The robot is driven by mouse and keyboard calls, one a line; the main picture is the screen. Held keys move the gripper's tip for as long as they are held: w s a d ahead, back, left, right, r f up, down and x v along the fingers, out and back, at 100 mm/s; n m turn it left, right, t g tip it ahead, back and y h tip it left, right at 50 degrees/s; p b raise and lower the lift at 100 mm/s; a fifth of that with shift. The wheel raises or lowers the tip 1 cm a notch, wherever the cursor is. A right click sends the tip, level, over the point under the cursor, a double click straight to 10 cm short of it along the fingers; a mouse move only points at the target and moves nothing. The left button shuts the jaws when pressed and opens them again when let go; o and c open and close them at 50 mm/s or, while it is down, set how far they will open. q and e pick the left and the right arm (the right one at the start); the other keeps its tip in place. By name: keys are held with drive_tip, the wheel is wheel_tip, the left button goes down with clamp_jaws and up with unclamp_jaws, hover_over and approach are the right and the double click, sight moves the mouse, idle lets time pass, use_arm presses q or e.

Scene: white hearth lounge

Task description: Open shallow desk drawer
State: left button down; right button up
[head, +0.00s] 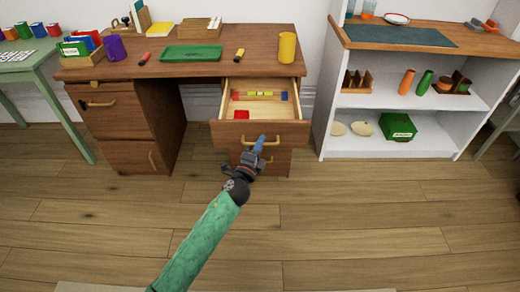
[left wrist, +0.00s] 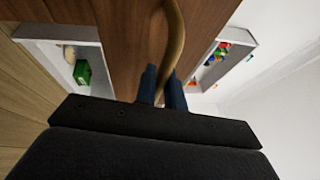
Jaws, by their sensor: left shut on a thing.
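The brown wooden desk (head: 215,52) stands at the back, in the upper middle of the head view. Its shallow top-right drawer (head: 221,132) is pulled out, showing a pale wooden inside with a red block and a strip of coloured pieces. My left gripper (head: 260,145) is at the drawer's front, at its brass handle (head: 272,143). In the left wrist view the blue fingers (left wrist: 162,88) are shut on the curved brass handle (left wrist: 174,40), against the brown drawer front. My right gripper is in neither view.
More drawers with brass handles sit below and at the desk's left. A green tray (head: 192,52) and a yellow cylinder (head: 287,47) stand on the desktop. A white shelf (head: 326,130) stands right, a green table (head: 50,68) left. The wooden floor in front is clear.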

use_arm(q)
drive_tip(key=shift+w, duration=0.1)
drive_tip(key=c, duration=1.5)
unclamp_jaws()
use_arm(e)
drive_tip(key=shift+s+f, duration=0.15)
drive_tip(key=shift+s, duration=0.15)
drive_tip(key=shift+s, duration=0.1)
